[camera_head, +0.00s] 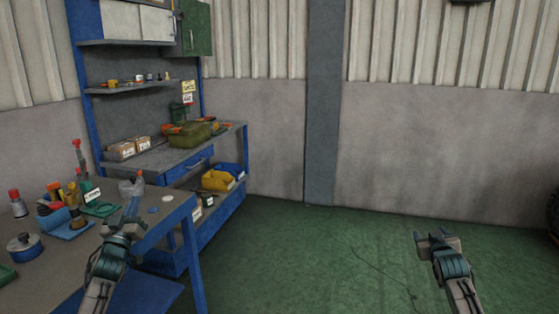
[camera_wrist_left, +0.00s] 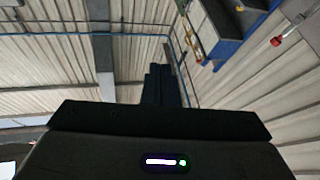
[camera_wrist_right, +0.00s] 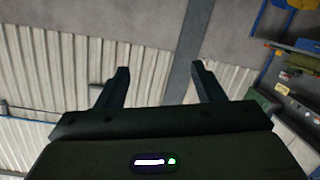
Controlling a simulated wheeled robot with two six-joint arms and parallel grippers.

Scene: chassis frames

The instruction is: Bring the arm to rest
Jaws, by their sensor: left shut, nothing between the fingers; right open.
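My left arm comes in at the lower left of the head view. Its gripper (camera_head: 131,208) is raised in front of the workbench's right edge, fingers pointing up and away. In the left wrist view its two dark fingers (camera_wrist_left: 160,80) are together with nothing between them. My right arm comes in at the lower right of the head view. Its gripper (camera_head: 436,238) is over the green floor, clear of any object. In the right wrist view its fingers (camera_wrist_right: 160,80) are spread wide and empty, with wall panels behind.
The near workbench (camera_head: 155,236) at left carries a tape-like blue roll (camera_head: 24,247), a red-capped bottle (camera_head: 17,204) and other small items. A blue shelving bench (camera_head: 222,151) stands behind it. Green floor (camera_head: 330,260) is open between my arms. A dark tyre (camera_head: 553,212) shows at the right edge.

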